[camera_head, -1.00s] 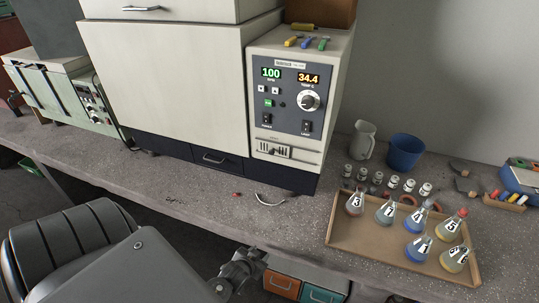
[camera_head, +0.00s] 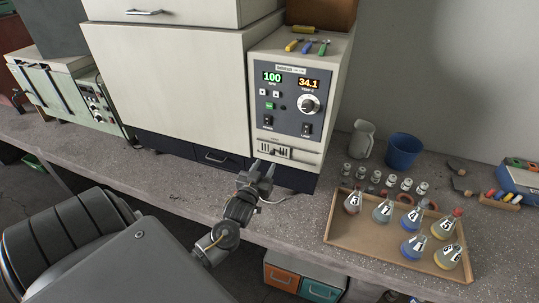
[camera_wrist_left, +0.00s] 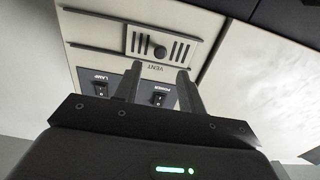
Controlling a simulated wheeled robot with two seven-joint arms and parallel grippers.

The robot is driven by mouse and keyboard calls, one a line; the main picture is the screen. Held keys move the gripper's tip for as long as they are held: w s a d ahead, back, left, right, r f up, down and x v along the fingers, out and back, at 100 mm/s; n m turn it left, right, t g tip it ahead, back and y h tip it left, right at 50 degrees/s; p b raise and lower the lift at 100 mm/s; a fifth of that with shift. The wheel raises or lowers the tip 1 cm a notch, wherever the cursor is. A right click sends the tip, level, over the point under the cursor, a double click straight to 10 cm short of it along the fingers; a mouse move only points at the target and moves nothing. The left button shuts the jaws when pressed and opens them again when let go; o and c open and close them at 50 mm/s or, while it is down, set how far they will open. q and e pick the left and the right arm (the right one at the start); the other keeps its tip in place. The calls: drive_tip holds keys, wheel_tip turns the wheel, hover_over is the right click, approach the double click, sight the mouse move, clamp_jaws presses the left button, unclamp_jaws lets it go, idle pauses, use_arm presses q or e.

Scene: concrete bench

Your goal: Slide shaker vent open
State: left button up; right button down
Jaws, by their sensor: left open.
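The shaker (camera_head: 180,85) is a large cream machine with a dark control panel at its right. Its vent (camera_head: 274,151) is a slotted plate low on the front, below the panel. In the left wrist view the vent (camera_wrist_left: 135,42) appears upside down, with dark slots on both sides of a round dark knob (camera_wrist_left: 160,51). My left gripper (camera_head: 264,166) is just in front of and below the vent, its fingers pointing at it. In the wrist view the open fingers (camera_wrist_left: 160,70) stand apart, with the knob seen between and beyond their tips. Contact cannot be told. My right gripper is not in view.
Power and lamp switches sit on the panel above the vent. A wooden tray (camera_head: 335,238) of several flasks stands at the right, with small vials, a jug (camera_head: 362,140) and a blue cup (camera_head: 404,152) behind it. A cable (camera_head: 275,200) lies on the bench near my gripper.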

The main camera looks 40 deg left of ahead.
sight(272, 154)
use_arm(q)
drive_tip(key=p+x, duration=0.1)
drive_tip(key=x, duration=0.5)
clamp_jaws()
